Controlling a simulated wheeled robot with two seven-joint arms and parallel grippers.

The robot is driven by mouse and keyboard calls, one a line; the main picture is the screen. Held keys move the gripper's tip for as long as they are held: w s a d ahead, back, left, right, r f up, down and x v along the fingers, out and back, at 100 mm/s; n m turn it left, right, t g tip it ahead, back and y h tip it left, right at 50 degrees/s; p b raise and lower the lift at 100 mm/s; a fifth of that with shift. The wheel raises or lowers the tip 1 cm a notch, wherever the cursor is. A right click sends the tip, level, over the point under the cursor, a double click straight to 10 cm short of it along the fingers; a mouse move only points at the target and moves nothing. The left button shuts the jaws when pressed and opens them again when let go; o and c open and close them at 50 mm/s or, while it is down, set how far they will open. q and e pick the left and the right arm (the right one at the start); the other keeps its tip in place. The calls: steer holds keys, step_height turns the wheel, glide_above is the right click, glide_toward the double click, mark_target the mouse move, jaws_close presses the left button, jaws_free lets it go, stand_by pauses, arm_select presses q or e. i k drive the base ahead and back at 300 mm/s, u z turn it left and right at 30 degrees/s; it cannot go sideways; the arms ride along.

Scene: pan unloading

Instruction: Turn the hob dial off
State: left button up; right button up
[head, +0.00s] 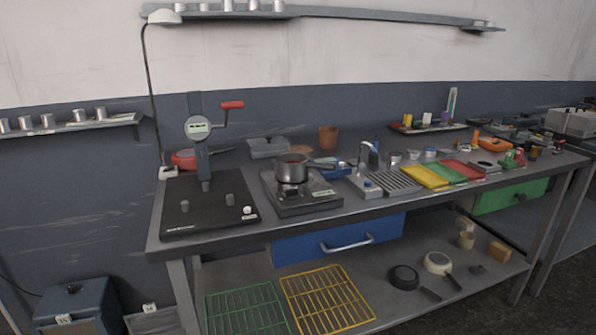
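A dark square hob unit (290,208) sits on the workbench, left of the middle. A grey saucepan (291,172) stands upright on it, with its handle pointing right. A small pale green label or display (325,193) shows on the hob's front right. The hob dial is too small to make out, and I cannot tell its setting. Neither of my grippers is in view.
A black board (185,212) with a red-handled press (200,150) stands left of the hob. A small sink (372,188) and coloured mats (425,176) lie right. A blue drawer (300,246) is below. The bench's front edge is mostly clear.

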mark_target(292, 194)
steer(key=u, duration=0.95)
steer(key=i, duration=0.45)
